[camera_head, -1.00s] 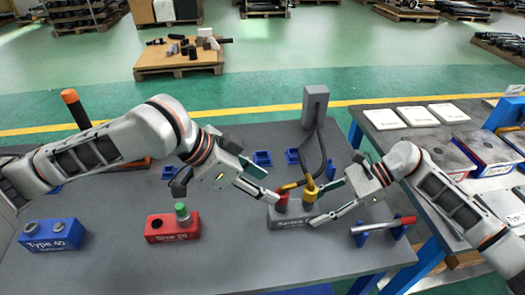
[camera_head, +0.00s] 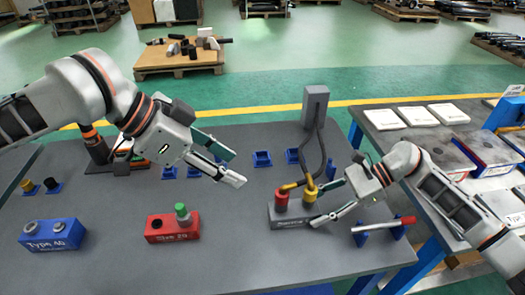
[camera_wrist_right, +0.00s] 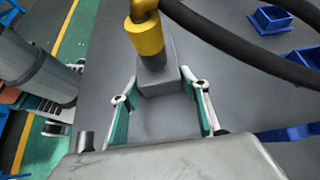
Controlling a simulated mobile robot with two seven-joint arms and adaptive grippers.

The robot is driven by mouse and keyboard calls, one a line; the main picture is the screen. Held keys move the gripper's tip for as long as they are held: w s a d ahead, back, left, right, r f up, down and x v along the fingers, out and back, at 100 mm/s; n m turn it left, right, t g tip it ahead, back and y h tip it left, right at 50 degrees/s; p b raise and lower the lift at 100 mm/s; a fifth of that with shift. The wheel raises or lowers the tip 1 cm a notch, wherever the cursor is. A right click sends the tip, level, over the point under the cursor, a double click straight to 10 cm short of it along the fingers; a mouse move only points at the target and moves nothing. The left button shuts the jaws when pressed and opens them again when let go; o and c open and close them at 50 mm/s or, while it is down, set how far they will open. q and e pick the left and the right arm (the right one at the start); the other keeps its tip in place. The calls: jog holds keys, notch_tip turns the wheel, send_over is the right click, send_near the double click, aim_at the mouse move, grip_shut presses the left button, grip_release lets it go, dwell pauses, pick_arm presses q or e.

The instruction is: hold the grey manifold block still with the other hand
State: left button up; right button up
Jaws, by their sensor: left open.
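The grey manifold block (camera_head: 285,217) lies on the dark table in the head view, with a red connector (camera_head: 282,199) and a yellow connector (camera_head: 309,191) upright on top. My right gripper (camera_head: 319,205) is at its right end, one finger on each long side. In the right wrist view the fingertips (camera_wrist_right: 159,84) lie close along both sides of the block (camera_wrist_right: 162,82), and the yellow connector (camera_wrist_right: 147,37) stands just beyond. My left gripper (camera_head: 238,168) is open and empty above the table, up and left of the block, clear of the red connector.
Dark hoses run from the connectors to a grey post (camera_head: 315,104) behind the block. A red block (camera_head: 172,229) with a green-topped plug and a blue block (camera_head: 52,235) stand left. Small blue holders (camera_head: 262,158) line the back. A red-handled tool (camera_head: 385,225) rests on blue supports at right.

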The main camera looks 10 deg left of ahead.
jog(key=shift+o, duration=1)
jog(key=shift+d+r, duration=0.1)
jog(key=v, duration=1)
jog(key=shift+w+d+r, duration=0.15)
jog(key=shift+d+r, duration=0.05)
jog(key=shift+d, duration=0.05)
jog(key=shift+w+d+r, duration=0.1)
jog(key=shift+d+r, duration=0.2)
jog(key=shift+d, duration=0.1)
